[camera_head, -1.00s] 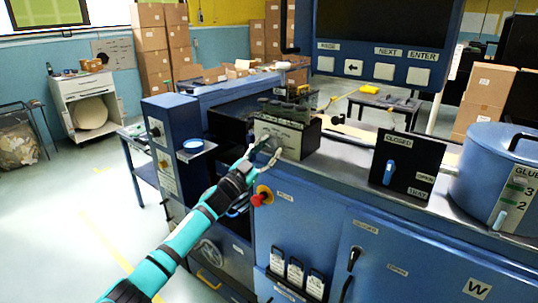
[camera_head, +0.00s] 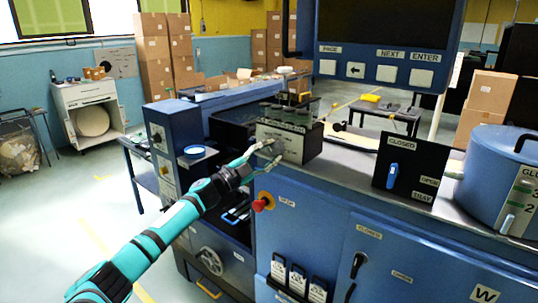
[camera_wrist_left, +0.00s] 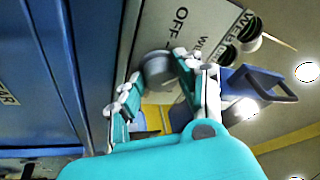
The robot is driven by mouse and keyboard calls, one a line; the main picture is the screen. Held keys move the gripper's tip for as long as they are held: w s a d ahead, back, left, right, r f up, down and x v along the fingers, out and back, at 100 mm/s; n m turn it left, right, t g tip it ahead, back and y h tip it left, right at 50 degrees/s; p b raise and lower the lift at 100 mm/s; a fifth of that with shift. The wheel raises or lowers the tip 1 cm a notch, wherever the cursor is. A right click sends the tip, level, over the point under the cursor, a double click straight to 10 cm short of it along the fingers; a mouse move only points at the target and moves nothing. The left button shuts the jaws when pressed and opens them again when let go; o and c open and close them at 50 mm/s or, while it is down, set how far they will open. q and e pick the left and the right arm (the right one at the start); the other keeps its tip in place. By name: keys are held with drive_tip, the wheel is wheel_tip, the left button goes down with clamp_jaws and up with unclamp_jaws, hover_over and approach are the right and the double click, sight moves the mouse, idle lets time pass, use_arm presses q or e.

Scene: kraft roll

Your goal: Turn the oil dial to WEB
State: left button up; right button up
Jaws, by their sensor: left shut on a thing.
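The oil dial (camera_wrist_left: 158,70) is a round grey knob on a pale panel (camera_wrist_left: 190,20) in the left wrist view. The panel reads OFF beside the knob and WEB further right, partly cut off. In the head view the panel is the front of a small box (camera_head: 290,142) on the blue machine. My left gripper (camera_head: 270,158) is at this panel, and in the wrist view its teal fingers (camera_wrist_left: 160,92) are closed on either side of the dial. The dial's pointer cannot be made out. My right gripper is not in view.
A red stop button (camera_head: 259,205) sits just below my left gripper. A black panel with a blue lever (camera_head: 393,176) and a blue glue pot (camera_head: 500,175) stand to the right.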

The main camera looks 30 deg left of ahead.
use_arm(q)
drive_tip(key=o, duration=1.2)
drive_tip(key=shift+c, duration=0.2)
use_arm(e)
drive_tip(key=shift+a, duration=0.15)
